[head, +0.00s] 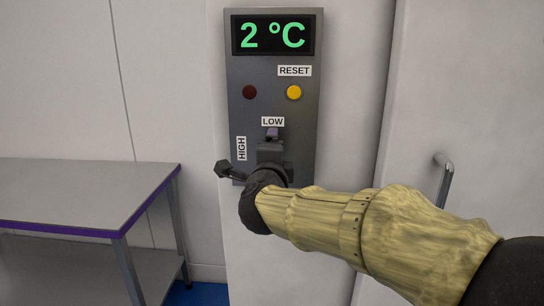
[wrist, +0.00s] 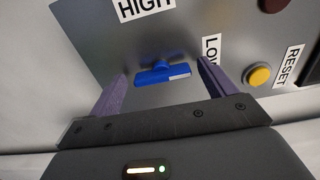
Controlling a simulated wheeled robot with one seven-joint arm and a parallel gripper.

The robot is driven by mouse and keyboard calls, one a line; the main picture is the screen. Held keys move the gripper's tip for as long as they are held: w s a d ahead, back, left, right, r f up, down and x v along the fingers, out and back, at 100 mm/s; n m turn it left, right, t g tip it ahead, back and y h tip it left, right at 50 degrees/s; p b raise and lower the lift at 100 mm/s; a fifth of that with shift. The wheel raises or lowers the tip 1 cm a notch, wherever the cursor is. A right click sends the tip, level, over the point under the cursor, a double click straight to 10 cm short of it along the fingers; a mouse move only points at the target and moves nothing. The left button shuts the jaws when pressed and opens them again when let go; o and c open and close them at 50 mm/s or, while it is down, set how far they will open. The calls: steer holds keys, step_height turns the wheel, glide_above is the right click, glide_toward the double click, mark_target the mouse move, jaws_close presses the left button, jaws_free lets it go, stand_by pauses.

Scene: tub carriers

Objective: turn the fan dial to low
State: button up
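The blue fan dial (wrist: 160,74) sits on the grey panel (head: 235,118) and shows in the wrist view. Its bar's white-marked end points right there, toward the side of the LOW label (wrist: 211,48). The HIGH label (wrist: 145,6) is above it in that view. My gripper (wrist: 162,68) is open, with one purple finger on each side of the dial and a gap at both ends. In the head view my gripper (head: 272,134) is in front of the panel just below the LOW label (head: 272,121) and hides the dial.
The panel carries a green 2 °C display (head: 272,35), a dark red lamp (head: 249,92) and a yellow RESET button (head: 294,92), above my gripper. A purple-edged table (head: 90,190) stands at the left. A door handle (head: 445,180) is at the right.

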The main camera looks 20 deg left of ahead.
steer(key=shift+s, duration=0.1)
steer(key=b+v, duration=0.1)
steer(key=v, duration=1.6)
steer(key=shift+d, duration=0.15)
steer(key=shift+s+r, duration=0.1)
